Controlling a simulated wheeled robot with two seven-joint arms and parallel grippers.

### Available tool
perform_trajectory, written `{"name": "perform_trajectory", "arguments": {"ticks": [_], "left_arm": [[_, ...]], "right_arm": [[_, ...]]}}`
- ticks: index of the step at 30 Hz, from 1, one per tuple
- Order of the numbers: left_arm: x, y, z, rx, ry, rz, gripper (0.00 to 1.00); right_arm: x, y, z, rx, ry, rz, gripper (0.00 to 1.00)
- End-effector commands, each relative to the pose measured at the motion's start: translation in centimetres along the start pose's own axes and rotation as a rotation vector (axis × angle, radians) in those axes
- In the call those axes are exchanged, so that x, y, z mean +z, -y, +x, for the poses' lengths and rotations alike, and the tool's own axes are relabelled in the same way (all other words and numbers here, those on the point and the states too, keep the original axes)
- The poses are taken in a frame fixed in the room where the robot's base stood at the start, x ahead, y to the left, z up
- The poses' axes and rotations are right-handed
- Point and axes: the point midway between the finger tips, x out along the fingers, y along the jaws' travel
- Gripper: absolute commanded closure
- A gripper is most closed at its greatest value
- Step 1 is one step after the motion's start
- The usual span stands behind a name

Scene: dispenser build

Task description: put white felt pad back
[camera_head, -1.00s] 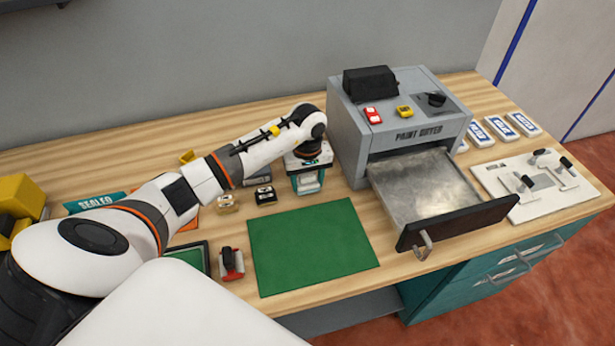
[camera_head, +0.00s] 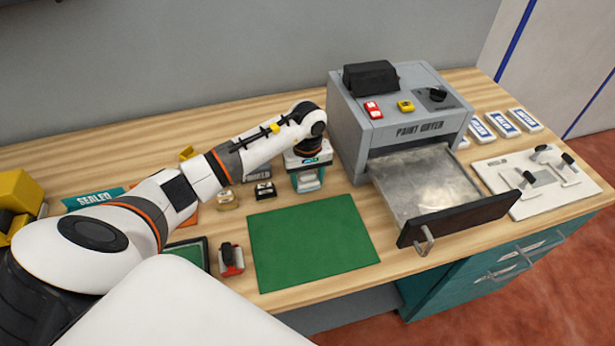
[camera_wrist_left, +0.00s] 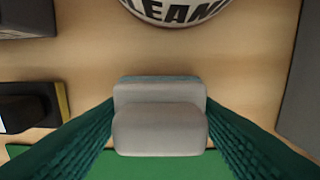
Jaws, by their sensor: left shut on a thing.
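The white felt pad (camera_wrist_left: 160,128) is a pale grey-white padded block with a teal edge behind it. It sits between the two green fingers of my left gripper (camera_head: 308,182), which is shut on it. In the head view the pad (camera_head: 309,183) shows small between the fingers, in front of the dryer's left side and behind the green mat. I cannot tell whether it touches the table. A round white thing (camera_wrist_left: 178,10) with partly cut-off lettering, "EAN" readable, lies just beyond the pad in the wrist view. My right gripper is not in view.
The grey paint dryer (camera_head: 350,130) stands to the right with its drawer (camera_head: 455,220) pulled out. The green mat (camera_head: 312,245) is bare. Small yellow and black blocks (camera_head: 265,191) lie left of the gripper. A red-and-black tool (camera_head: 231,260) lies left of the mat.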

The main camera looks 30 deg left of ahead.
Motion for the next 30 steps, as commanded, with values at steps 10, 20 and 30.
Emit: {"name": "perform_trajectory", "arguments": {"ticks": [10,20,30], "left_arm": [[0.00,0.02,0.41,-0.001,0.000,0.000,0.38],[0.00,0.00,0.42,0.000,0.000,0.000,0.17],[0.00,0.00,0.34,0.000,0.000,0.000,0.00]], "right_arm": [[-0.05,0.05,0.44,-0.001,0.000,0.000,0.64],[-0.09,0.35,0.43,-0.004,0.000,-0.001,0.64],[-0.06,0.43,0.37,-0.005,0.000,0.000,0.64]]}}
